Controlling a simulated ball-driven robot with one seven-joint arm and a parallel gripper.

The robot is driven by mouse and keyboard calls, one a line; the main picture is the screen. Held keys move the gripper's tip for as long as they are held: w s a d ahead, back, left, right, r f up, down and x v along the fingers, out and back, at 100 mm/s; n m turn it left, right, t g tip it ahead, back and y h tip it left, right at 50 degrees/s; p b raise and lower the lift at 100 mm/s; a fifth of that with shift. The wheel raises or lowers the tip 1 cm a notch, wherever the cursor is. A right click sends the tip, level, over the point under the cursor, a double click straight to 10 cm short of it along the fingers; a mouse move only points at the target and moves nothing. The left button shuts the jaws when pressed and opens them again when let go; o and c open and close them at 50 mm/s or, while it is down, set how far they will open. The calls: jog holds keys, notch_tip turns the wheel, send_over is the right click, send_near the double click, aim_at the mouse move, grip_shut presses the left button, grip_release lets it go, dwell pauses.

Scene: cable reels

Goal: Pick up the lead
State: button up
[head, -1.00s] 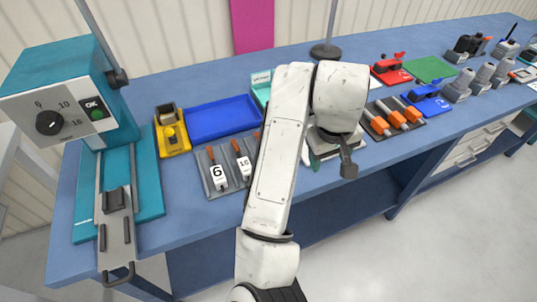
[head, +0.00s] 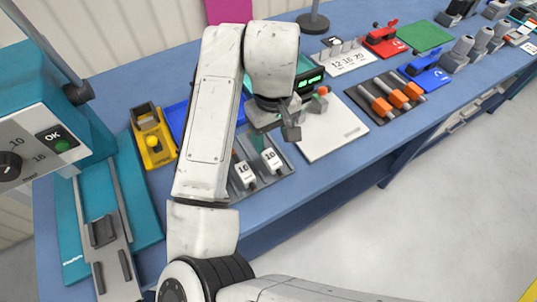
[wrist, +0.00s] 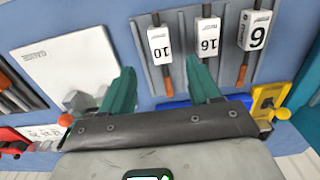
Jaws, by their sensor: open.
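Several leads with white numbered tags and brown-orange ends lie side by side in a grey tray (wrist: 183,24). In the wrist view, the lead tagged 10 (wrist: 160,45), the lead tagged 16 (wrist: 208,38) and the lead tagged 6 (wrist: 255,30) show. My gripper (wrist: 161,88) is open and empty, its teal fingers spread either side of the lower end of lead 10; height above it is unclear. In the head view my gripper (head: 280,125) hangs over the far side of the tray (head: 285,172), and my arm hides part of the tray. Which lead is meant cannot be told.
A yellow tool (head: 152,140) and a blue bin (head: 178,118) stand left and behind. A black tray (head: 385,100) with orange-handled items lies further right.

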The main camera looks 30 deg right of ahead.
aim_at(271, 157)
jog(key=shift+f+p, duration=0.7)
jog(key=shift+f, duration=3.5)
grip_shut()
